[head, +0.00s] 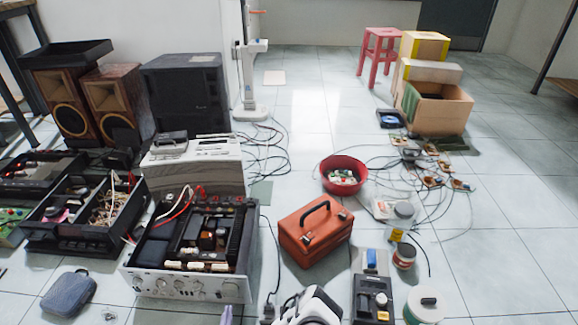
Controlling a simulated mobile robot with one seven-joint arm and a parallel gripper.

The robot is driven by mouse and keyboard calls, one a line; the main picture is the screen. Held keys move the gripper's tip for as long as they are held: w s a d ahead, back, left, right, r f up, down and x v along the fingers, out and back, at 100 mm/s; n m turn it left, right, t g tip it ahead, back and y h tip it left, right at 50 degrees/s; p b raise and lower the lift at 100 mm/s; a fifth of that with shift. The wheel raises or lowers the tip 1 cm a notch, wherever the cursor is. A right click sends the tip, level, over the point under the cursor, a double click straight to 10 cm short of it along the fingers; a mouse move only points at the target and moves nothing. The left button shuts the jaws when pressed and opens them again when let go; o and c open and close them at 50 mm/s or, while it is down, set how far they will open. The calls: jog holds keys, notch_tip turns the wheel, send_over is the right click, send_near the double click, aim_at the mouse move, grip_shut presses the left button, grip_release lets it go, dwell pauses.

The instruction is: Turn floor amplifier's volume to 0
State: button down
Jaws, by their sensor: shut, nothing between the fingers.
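The floor amplifier (243,290) stands on the tiles at the lower left of the middle, with its top cover off and its inner parts and red and white wires showing. Its silver front panel faces me and is tilted in the picture. Several round knobs (180,287) run along this panel. They are too small for me to read their marks or settings, and I cannot tell which is the volume knob.
An orange toolbox (315,236) stands right of the amplifier. A dark blue case (69,293) lies to its left. A white and black object (312,308) is cut off at the bottom edge. Open black units (85,215) and speakers (187,85) stand left. Cables cross the floor; the far right is clear.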

jog(key=w+b, duration=0.1)
jog(key=w, duration=0.4)
jog(key=shift+w+d+r+b, duration=0.1)
jog(key=shift+w+d+b, duration=0.05)
jog(key=shift+w+b, duration=0.2)
jog(key=shift+w, duration=0.55)
jog(key=shift+f, duration=0.25)
jog(key=shift+a+r+p, duration=0.25)
jog(key=shift+a+p, duration=0.7)
jog(key=shift+p, duration=0.65)
jog(key=shift+a+f+p, duration=0.25)
jog(key=shift+a+p, duration=0.5)
jog(key=shift+p, duration=0.1)
jog(key=shift+r, duration=0.15)
jog(key=shift+a+r+p, duration=0.15)
jog(key=shift+r+p, duration=0.1)
jog(key=shift+p, duration=0.4)
jog(key=s+p, duration=0.3)
jog(key=s, duration=0.3)
